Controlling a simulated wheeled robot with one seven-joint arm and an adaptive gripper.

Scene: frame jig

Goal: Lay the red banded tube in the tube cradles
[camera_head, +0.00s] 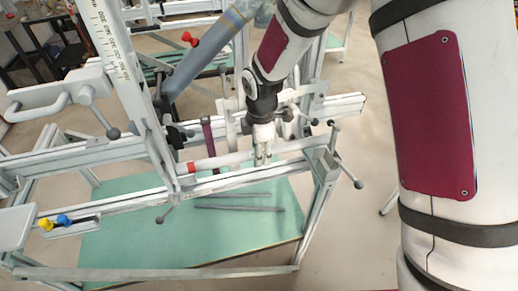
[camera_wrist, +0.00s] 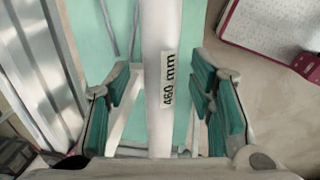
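A white tube with a red band (camera_head: 205,165) near its left end lies across the frame jig in the head view. In the wrist view a white tube (camera_wrist: 160,60) marked "460 mm" runs lengthwise between my fingers. My gripper (camera_head: 262,158) points down at the middle of the tube. It is open, with teal finger pads (camera_wrist: 168,95) on both sides of the tube and a visible gap on each side. I cannot clearly make out the tube cradles among the metal rails and brackets.
Aluminium frame rails (camera_head: 150,274) surround a green panel (camera_head: 140,235) with thin grey rods (camera_head: 240,208) on it. Yellow (camera_head: 45,225) and blue (camera_head: 64,220) knobs sit at the left. Clamp handles (camera_head: 347,172) stick out at the right. A thick blue-grey tube (camera_head: 205,50) slants behind.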

